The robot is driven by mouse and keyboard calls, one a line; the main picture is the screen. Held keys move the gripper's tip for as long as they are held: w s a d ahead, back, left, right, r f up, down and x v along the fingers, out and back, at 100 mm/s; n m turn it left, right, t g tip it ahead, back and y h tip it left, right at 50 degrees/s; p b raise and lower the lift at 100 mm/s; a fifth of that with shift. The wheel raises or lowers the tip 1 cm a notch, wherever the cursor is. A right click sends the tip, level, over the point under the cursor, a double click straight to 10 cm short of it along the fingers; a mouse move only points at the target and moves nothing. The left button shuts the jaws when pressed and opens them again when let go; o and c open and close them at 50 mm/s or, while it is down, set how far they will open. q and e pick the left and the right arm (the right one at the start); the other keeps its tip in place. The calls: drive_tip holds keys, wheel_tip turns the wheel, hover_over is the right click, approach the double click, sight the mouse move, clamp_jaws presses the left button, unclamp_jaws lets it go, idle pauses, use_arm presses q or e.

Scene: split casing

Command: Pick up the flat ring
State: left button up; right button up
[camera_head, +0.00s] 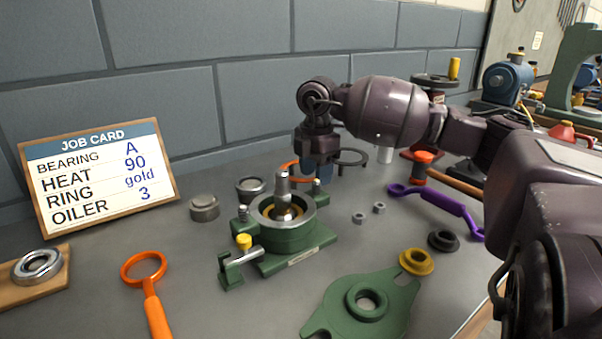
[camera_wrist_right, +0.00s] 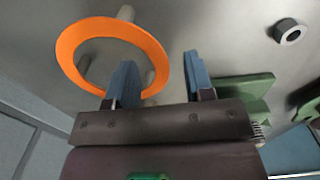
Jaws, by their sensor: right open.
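A flat orange ring (camera_wrist_right: 85,33) fills the upper left of my right wrist view. In the head view part of it (camera_head: 288,166) shows behind the casing, partly hidden by my right gripper. My right gripper (camera_wrist_right: 160,60) is open and empty, with blue-grey fingers. In the wrist view its left finger overlaps the ring's opening, and the ring's right rim shows between the fingers. I cannot tell whether they touch. In the head view the right gripper (camera_head: 318,172) points down behind the green casing. My left gripper is not in view.
The green casing (camera_head: 290,240) with an upright shaft stands in front of my right gripper. A green cover (camera_head: 390,310), a yellow flanged ring (camera_head: 416,262) and an orange tool (camera_head: 155,310) lie nearer. A job card (camera_head: 98,175) stands left.

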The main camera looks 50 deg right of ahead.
drive_tip(key=shift+r, duration=0.15)
drive_tip(key=shift+f, duration=0.25)
idle(0.4)
drive_tip(key=shift+c, duration=0.4)
clamp_jaws()
